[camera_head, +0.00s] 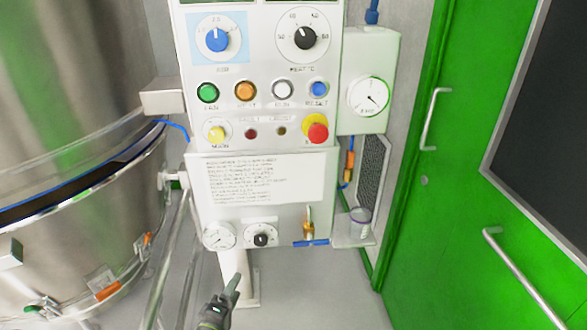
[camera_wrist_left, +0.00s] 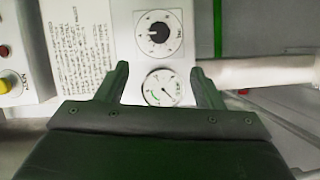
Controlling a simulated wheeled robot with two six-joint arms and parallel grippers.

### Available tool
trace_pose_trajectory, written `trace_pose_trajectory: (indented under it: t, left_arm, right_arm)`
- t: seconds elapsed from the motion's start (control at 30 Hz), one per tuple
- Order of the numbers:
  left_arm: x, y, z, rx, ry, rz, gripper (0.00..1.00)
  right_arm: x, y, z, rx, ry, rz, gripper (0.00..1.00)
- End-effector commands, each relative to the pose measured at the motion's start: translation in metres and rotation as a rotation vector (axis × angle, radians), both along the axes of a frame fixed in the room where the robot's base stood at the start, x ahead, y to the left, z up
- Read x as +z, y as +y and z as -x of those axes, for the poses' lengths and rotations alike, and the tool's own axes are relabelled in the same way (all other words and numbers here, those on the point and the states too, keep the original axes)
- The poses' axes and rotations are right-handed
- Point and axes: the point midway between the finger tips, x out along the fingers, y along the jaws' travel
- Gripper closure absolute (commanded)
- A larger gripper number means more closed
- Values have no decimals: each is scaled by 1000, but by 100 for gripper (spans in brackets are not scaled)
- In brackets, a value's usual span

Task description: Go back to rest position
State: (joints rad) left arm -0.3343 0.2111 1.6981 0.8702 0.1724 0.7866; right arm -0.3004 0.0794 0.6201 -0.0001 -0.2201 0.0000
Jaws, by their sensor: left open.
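My left gripper (camera_head: 232,289) shows low in the head view, in front of the lower part of the white control panel (camera_head: 262,165). In the left wrist view its two dark fingers (camera_wrist_left: 160,84) stand apart with nothing between them. Past the fingertips are a round gauge (camera_wrist_left: 163,88) and a black knob (camera_wrist_left: 158,33) on the panel; the fingers appear apart from both. My right gripper does not show in either view.
A large steel vessel (camera_head: 75,130) stands on the left. A green door (camera_head: 450,160) with metal handles is on the right. Buttons, a red emergency stop (camera_head: 317,132) and a blue-handled valve (camera_head: 310,243) stick out from the panel. A small shelf holds a clear container (camera_head: 359,222).

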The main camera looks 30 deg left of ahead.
Motion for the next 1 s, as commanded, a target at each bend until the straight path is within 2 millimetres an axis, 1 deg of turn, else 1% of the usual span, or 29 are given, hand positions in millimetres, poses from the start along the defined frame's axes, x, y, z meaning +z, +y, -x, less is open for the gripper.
trace_pose_trajectory:
  t: [0.13,0.17,0.23,0.27,0.37,0.4,0.47,0.5,0.57,0.6,0.67,0.7,0.77,0.8,0.83,0.87,0.9,1.0]
  left_arm:
    - [-2,0,0,-1,7,-6,39]
    - [-6,0,1,-2,17,-14,39]
    - [-22,0,4,-8,64,-54,39]
    - [-32,0,7,-14,97,-83,39]
    - [-83,-1,23,-52,252,-217,39]
    - [-108,-2,33,-78,329,-282,39]
    - [-148,-5,53,-130,454,-385,39]
    - [-173,-7,69,-173,536,-452,39]
    - [-208,-10,95,-246,655,-549,39]
    - [-231,-13,115,-302,734,-610,39]
    - [-262,-18,147,-394,848,-695,39]
    - [-280,-21,171,-464,921,-750,39]
    - [-305,-27,207,-574,1022,-824,39]
    - [-318,-31,231,-650,1082,-867,39]
    - [-327,-34,248,-706,1122,-897,39]
    - [-334,-36,265,-761,1158,-924,39]
    - [-342,-39,286,-830,1202,-955,39]
    - [-355,-45,327,-975,1277,-1012,39]
  right_arm:
    - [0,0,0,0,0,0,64]
    - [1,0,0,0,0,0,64]
    - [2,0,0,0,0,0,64]
    - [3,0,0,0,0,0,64]
    - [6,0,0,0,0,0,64]
    - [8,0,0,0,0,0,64]
    - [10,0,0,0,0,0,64]
    - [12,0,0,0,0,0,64]
    - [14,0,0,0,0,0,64]
    - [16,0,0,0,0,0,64]
    - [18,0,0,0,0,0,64]
    - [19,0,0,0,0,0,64]
    - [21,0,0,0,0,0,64]
    - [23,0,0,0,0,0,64]
    - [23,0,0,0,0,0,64]
    - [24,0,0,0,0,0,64]
    - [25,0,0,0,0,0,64]
    - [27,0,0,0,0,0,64]
